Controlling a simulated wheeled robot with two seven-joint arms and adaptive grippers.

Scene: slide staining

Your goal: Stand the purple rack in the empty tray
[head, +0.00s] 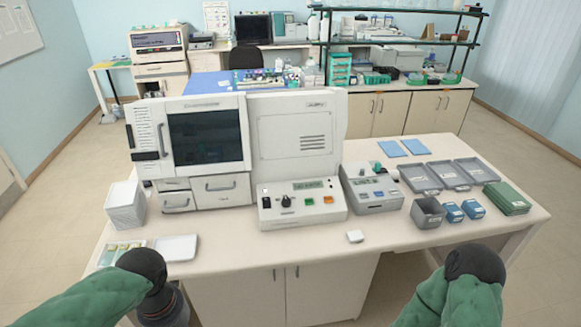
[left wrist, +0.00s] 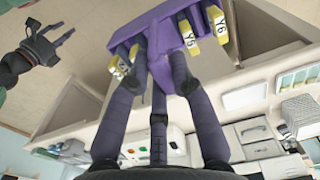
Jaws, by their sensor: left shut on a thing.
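A purple rack (left wrist: 164,32) holding several yellow-labelled slides, some marked Y5 and Y6, is in the left wrist view. My left gripper (left wrist: 160,68) is shut on it and holds it up, clear of the table. In the head view my left wrist is at the lower left, and the rack does not show there. A white tray (head: 177,248) lies flat at the table's front left and looks empty. Grey trays (head: 434,189) lie at the right and also look empty. My right gripper (left wrist: 50,32) shows at the left wrist view's upper left, with its fingers apart and empty.
A tray with slides (head: 121,251) lies left of the white tray, with a white ribbed container (head: 126,207) behind. A large white machine (head: 205,150) and two control boxes stand mid-table. Grey and blue boxes (head: 453,212) and a green stack (head: 507,198) are at the right.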

